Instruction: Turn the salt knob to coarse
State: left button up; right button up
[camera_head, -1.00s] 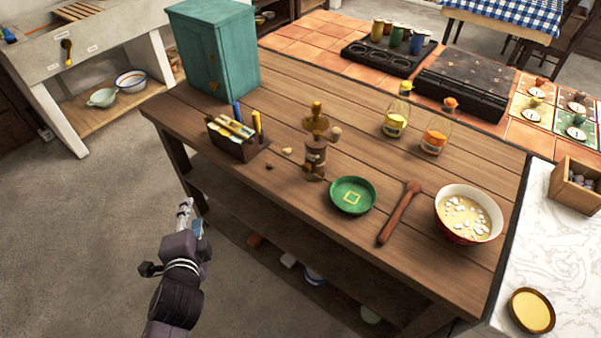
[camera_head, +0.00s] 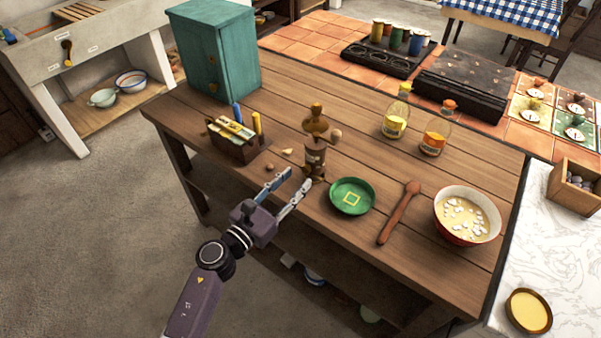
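A brown mill (camera_head: 315,158) with a pale label and a brass top stands upright on the wooden table (camera_head: 440,165). A small round knob (camera_head: 336,134) shows at its upper right side. I cannot read any coarse or fine marking, and I cannot tell which part is the salt knob. My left gripper (camera_head: 298,178) is at the table's front edge, just in front of and left of the mill's base. Its two fingers are apart with nothing between them. One fingertip is close to the mill's base; I cannot tell whether it touches. My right gripper is out of view.
A green dish (camera_head: 352,208), a wooden spoon (camera_head: 398,212) and a bowl (camera_head: 468,215) stand right of the mill. A dark holder (camera_head: 236,150) stands left, two bottles (camera_head: 396,112) behind right, and a teal cabinet (camera_head: 215,50) at back left. Small bits lie near the mill.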

aim_at(305, 171)
pick_arm(q)
jog(key=shift+x, duration=1.6)
jog(key=shift+c, duration=0.6)
grip_shut()
